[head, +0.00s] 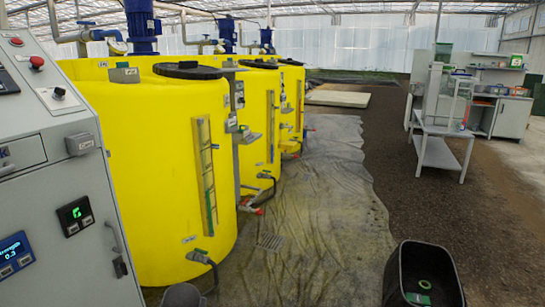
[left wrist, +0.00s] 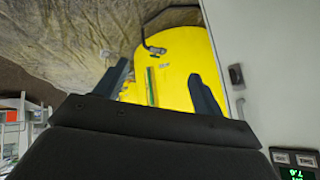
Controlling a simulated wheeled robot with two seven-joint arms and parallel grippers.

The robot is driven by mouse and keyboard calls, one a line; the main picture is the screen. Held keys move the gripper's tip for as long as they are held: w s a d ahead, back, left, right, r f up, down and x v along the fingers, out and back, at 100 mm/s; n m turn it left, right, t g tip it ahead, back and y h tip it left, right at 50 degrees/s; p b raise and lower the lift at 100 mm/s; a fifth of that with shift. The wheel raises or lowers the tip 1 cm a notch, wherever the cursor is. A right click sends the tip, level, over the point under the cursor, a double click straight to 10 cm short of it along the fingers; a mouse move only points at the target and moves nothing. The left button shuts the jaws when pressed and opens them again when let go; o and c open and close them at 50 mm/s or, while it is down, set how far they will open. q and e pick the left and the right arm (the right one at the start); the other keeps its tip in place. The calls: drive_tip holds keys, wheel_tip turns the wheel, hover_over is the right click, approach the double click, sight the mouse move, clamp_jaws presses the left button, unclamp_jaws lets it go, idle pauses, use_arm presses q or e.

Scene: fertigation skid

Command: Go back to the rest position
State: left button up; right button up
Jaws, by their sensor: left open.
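My left gripper (left wrist: 161,76) shows in the left wrist view with its two dark fingers spread apart and nothing between them. Beyond the fingers is a yellow tank (left wrist: 182,52), with a grey cabinet side (left wrist: 232,45) to the right. The fingers appear apart from both, though the exact distance is hard to tell. Neither gripper shows in the head view, and my right gripper is in no view.
In the head view, a grey control cabinet (head: 60,180) stands close at left beside several yellow tanks (head: 150,150). A black bin (head: 425,275) stands at lower right. A grey cart (head: 440,140) and bench are farther back. The sheeted floor (head: 315,190) between is mostly clear.

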use_arm(q)
drive_tip(key=s+d+r+m+g+h+p, duration=0.1)
drive_tip(key=s+d+h+p, duration=0.15)
drive_tip(key=s, duration=0.45)
drive_tip(key=s+d+r+h+p, duration=0.1)
drive_tip(key=s+d+r+p, duration=0.1)
drive_tip(key=s+d+p, duration=0.3)
drive_tip(key=s+d+r+m+g+h+p, duration=0.1)
drive_tip(key=s+d, duration=0.1)
drive_tip(key=s, duration=0.6)
drive_tip(key=s+g+p, duration=0.1)
drive_tip(key=s+p, duration=0.2)
drive_tip(key=s, duration=0.5)
drive_tip(key=s+d+f+g+p, duration=0.1)
drive_tip(key=s+p, duration=0.3)
drive_tip(key=s, duration=0.5)
drive_tip(key=shift+s+d+f+g+p, duration=0.3)
drive_tip(key=shift+g, duration=0.4)
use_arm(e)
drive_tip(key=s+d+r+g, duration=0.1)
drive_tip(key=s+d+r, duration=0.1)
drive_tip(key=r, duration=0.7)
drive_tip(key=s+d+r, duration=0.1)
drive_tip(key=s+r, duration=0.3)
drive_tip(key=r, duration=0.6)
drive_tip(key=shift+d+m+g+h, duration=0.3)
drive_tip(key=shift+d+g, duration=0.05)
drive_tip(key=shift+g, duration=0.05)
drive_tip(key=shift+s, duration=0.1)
